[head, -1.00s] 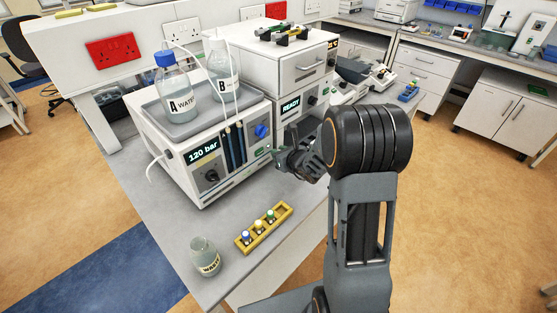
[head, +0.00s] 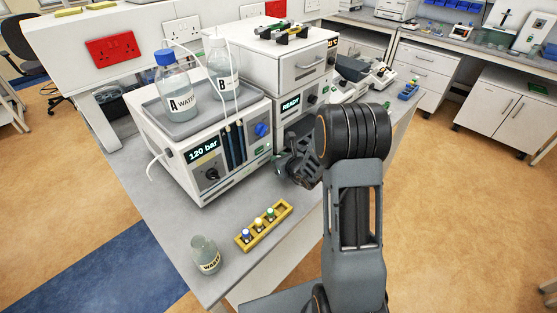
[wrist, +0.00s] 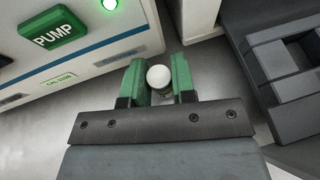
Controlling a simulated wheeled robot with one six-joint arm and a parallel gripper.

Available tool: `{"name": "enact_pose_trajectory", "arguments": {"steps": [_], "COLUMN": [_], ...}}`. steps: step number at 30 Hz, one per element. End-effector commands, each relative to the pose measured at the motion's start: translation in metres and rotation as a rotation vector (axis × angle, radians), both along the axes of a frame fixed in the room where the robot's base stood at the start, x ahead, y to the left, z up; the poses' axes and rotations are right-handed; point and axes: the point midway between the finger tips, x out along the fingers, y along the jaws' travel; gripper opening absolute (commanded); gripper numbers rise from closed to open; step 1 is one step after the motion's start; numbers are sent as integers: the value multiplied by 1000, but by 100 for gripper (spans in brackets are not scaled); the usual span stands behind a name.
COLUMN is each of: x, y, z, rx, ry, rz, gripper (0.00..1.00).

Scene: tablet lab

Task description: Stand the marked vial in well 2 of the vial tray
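In the wrist view, the white round cap of a vial (wrist: 158,77) shows between the two green fingers of my gripper (wrist: 159,82). In the head view, my gripper (head: 298,168) hangs at the front right of the pump unit, and the vial cannot be made out there. The yellow vial tray (head: 284,206) lies on the bench, left of and nearer than my gripper. It holds vials with blue, pale and green caps; its far-end well looks empty.
A waste bottle (head: 206,256) stands left of the tray near the bench edge. The pump unit (head: 205,165), with bottles A (head: 174,88) and B (head: 222,65) on top, is behind the tray. In the wrist view, the green PUMP label (wrist: 52,38) is close to my fingers.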

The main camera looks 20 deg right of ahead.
Motion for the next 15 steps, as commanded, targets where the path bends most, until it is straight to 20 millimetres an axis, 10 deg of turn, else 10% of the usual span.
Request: {"name": "enact_pose_trajectory", "arguments": {"steps": [7, 15], "x": [0, 0], "y": [0, 0], "z": [0, 2], "rx": [0, 0], "ry": [0, 1], "rz": [0, 0], "gripper": [48, 48]}}
